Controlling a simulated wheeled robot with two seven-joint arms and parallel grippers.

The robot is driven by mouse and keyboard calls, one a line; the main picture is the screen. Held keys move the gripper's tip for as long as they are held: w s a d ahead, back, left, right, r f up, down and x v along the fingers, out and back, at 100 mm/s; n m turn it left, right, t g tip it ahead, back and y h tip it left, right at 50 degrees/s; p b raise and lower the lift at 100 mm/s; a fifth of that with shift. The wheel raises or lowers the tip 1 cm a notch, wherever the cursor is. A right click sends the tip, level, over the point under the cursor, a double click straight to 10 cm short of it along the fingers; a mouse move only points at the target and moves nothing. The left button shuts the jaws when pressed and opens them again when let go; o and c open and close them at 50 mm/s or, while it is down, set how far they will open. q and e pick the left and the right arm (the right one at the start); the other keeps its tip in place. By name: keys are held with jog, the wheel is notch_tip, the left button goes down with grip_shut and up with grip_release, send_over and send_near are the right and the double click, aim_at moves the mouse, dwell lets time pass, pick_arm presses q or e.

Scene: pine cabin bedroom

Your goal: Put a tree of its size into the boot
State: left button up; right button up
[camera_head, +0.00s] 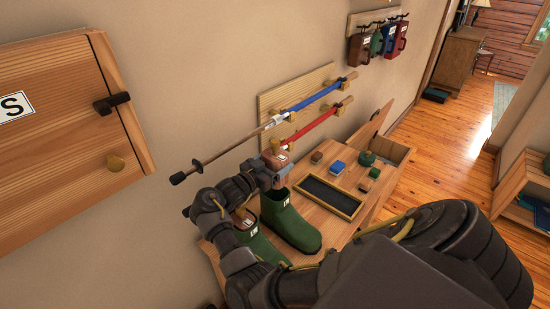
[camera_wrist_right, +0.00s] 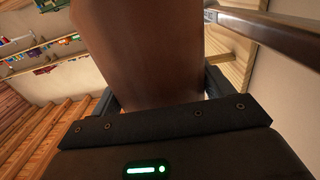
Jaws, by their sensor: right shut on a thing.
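A green boot (camera_head: 290,225) with a white label stands upright on the wooden table. A second green boot (camera_head: 262,246) stands to its left, partly hidden by my right arm; a brown wooden piece (camera_head: 242,217) shows at its top. In the right wrist view the tree (camera_wrist_right: 140,50) fills the space between the fingers. Whether its lower end is inside the boot is hidden. My left gripper is not in view.
A wall rack (camera_head: 270,101) holds blue-handled and red-handled rods close behind the gripper; one sticks out left.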

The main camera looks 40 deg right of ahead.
jog(key=shift+f+b, duration=1.05)
jog(key=shift+f, duration=0.55)
dwell(0.3)
jog(key=shift+a+f, duration=0.1)
jog(key=shift+f, duration=0.25)
dwell(0.3)
